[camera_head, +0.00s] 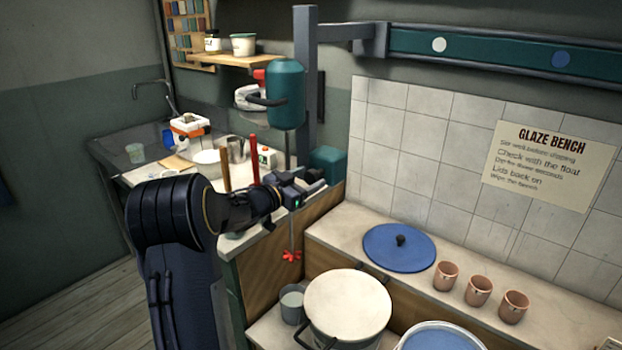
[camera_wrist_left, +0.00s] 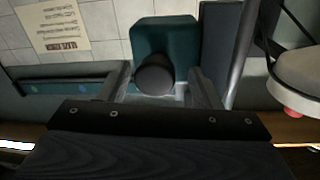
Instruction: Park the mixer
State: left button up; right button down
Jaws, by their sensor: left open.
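The mixer has a teal motor body (camera_head: 286,93) hanging beside a dark post (camera_head: 305,85). Its thin shaft runs down to a red paddle (camera_head: 291,255), which hangs clear above the glaze buckets. My left gripper (camera_head: 314,186) reaches in from the left, close to the shaft and below the motor. In the left wrist view its open fingers (camera_wrist_left: 160,90) stand either side of a dark round knob (camera_wrist_left: 154,75) in front of a teal box (camera_wrist_left: 165,38). Contact with the knob cannot be told. The box also shows at the post's foot (camera_head: 328,163). My right gripper is out of view.
A cream-topped bucket (camera_head: 348,303) and a grey cup (camera_head: 292,302) stand below the paddle. A blue lid (camera_head: 399,247) and three clay cups (camera_head: 479,291) sit on the ledge to the right. A teal rail (camera_head: 490,50) runs along the wall. Tools and a pitcher crowd the left counter.

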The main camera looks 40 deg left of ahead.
pick_arm(q)
jog(key=s, duration=0.6)
jog(key=shift+a+b, duration=0.35)
jog(key=shift+b, duration=0.1)
jog(key=shift+r, duration=0.1)
jog(key=s+d+r+n+g+y, duration=0.2)
jog(key=s+d+n+g+y, duration=0.1)
jog(key=s+d+n+y, duration=0.35)
jog(key=s+d+f+m+g+h, duration=0.1)
jog(key=s+d+f+g+h, duration=0.3)
jog(key=s+d, duration=0.7)
jog(key=s+d+f+g+h, duration=0.4)
jog(key=s+d+f, duration=0.4)
jog(key=s+d, duration=0.3)
jog(key=shift+s+m+g, duration=0.35)
jog(key=shift+s+g, duration=0.2)
jog(key=shift+g, duration=0.05)
